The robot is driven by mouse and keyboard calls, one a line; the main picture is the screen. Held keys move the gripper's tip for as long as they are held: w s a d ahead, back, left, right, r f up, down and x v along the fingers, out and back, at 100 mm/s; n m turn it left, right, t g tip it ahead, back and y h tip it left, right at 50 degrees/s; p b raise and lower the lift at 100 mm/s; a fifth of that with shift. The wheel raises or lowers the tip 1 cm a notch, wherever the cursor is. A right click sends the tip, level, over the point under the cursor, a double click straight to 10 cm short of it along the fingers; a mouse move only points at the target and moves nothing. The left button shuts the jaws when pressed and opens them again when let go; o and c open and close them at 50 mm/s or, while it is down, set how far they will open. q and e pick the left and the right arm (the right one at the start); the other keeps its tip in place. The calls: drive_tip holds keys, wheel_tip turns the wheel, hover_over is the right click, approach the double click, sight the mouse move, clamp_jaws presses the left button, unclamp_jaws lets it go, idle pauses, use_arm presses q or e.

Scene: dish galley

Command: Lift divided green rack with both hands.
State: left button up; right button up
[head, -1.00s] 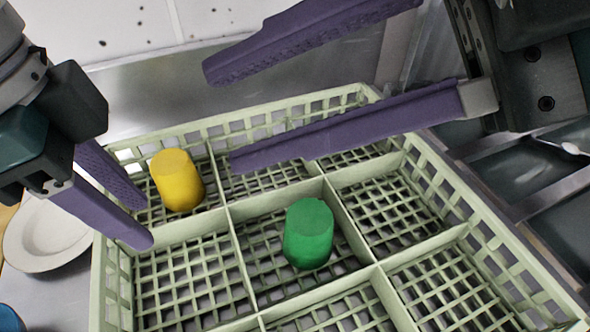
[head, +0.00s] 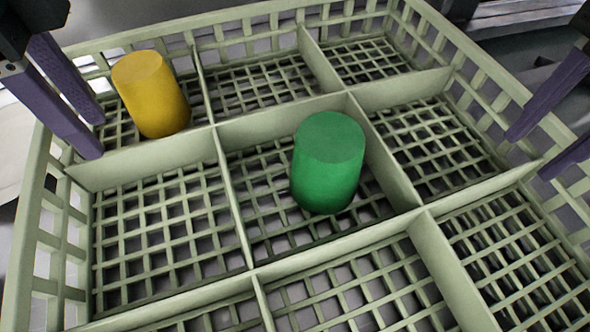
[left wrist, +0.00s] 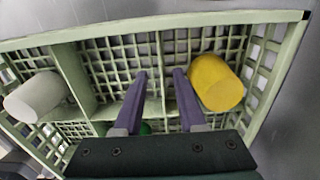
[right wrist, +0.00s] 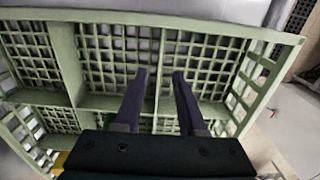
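The divided green rack (head: 140,165) fills most of the head view. A yellow cylinder (head: 150,93) stands in its back left compartment and a green cylinder (head: 328,163) in a middle one. A white cylinder (left wrist: 36,97) shows in another compartment in the left wrist view. My left gripper (head: 95,136) is open at the rack's left side, near the yellow cylinder. My right gripper (head: 527,157) is open at the rack's right wall. Both wrist views show parted fingers with nothing clamped between them. Whether the fingers touch the rack I cannot tell.
A pale plate (head: 12,150) lies left of the rack, partly cut off. Grey metal structure (head: 530,18) shows behind the rack at the upper right. Bare floor (right wrist: 280,140) shows beside the rack in the right wrist view.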

sight(114, 153)
use_arm(q)
wheel_tip(114, 153, down, 8)
drive_tip(key=shift+r, duration=0.15)
use_arm(e)
wheel_tip(114, 153, down, 8)
drive_tip(key=shift+r, duration=0.1)
use_arm(q)
clamp_jaws()
use_arm(e)
clamp_jaws()
use_arm(q)
drive_tip(key=shift+r, duration=0.15)
use_arm(e)
drive_tip(key=shift+r, duration=0.15)
idle(0.6)
